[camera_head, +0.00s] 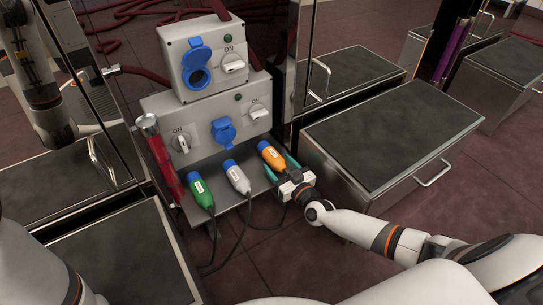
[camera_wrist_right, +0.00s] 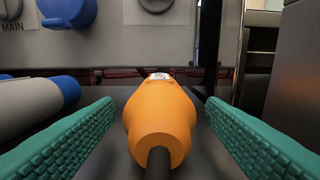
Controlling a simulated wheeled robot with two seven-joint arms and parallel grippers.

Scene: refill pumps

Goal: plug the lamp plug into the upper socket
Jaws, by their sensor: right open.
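Three plugs lie side by side on the grey shelf: a green plug (camera_head: 201,191), a white plug (camera_head: 237,177) and an orange plug (camera_head: 271,155). Their labels are too small to tell which is the lamp plug. My right gripper (camera_head: 281,166) is open, its teal fingers on either side of the orange plug. In the right wrist view the orange plug (camera_wrist_right: 160,115) lies between the fingers, with visible gaps on both sides. The upper socket (camera_head: 200,78) is blue with its lid raised, on the upper grey box. My left gripper is out of view.
A lower grey box (camera_head: 160,104) carries a blue socket (camera_head: 224,131) between two rotary switches. A red cylinder (camera_head: 160,165) leans at the shelf's left end. Dark cables hang from the plugs to the floor. A black-topped cabinet (camera_head: 390,125) stands to the right.

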